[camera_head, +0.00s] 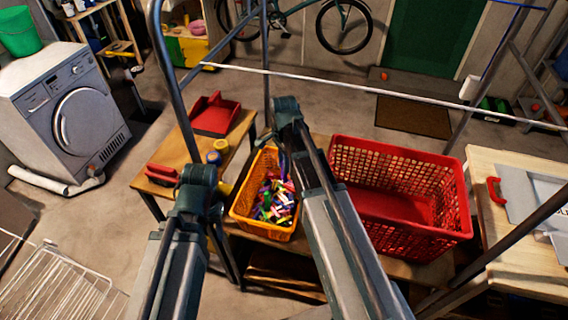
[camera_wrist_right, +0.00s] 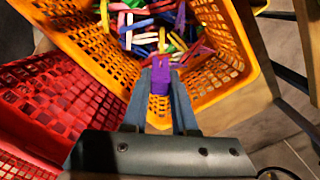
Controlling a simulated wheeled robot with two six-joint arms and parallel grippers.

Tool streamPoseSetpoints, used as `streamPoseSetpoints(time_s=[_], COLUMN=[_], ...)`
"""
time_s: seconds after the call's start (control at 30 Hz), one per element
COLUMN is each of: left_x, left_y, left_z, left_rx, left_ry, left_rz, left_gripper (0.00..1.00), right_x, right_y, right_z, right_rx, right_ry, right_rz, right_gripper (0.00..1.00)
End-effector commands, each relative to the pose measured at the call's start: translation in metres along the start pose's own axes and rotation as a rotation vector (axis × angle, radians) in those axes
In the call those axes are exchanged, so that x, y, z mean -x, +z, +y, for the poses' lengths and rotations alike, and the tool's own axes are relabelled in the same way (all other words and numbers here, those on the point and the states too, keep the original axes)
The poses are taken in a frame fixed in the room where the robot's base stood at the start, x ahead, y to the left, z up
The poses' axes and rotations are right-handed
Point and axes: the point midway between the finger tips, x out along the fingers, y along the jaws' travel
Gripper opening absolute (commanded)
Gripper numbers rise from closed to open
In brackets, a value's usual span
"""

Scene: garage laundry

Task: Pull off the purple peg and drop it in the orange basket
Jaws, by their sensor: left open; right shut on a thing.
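The orange basket (camera_head: 243,208) stands on the bench in the middle of the head view, holding many coloured pegs. It also fills the top of the right wrist view (camera_wrist_right: 236,45). My right gripper (camera_wrist_right: 160,72) is shut on the purple peg (camera_wrist_right: 160,80), held between the fingertips above the basket's near side. In the head view my right gripper (camera_head: 284,148) is over the basket, partly hidden by its arm, and the purple peg cannot be made out. My left gripper (camera_head: 216,212) is open, left of the basket, its fingers mostly hidden by its arm.
A large red basket (camera_head: 447,225) stands right of the orange one. A pale line (camera_head: 350,80) crosses behind. A washing machine (camera_head: 70,110) stands left.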

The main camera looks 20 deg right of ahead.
Motion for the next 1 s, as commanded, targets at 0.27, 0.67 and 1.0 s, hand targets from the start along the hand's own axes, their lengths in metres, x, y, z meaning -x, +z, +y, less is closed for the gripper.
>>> streamPoseSetpoints(time_s=[0.27, 0.67, 1.0], left_x=[-0.032, -0.044, -0.044], left_y=[-0.002, -0.003, -0.003], left_z=[0.003, 0.004, 0.004], left_rx=[0.0, 0.0, 0.0], left_ry=[0.0, 0.0, 0.0], left_rz=[0.0, 0.0, 0.0], left_gripper=[0.5, 0.5, 0.5], right_x=[-0.032, -0.044, -0.044], right_y=[0.0, 0.0, 0.0], right_z=[0.0, -0.001, -0.001], right_rx=[0.0, 0.0, 0.0], right_ry=[0.0, 0.0, 0.0], right_rz=[0.0, 0.0, 0.0], right_gripper=[0.0, 0.0, 0.6])
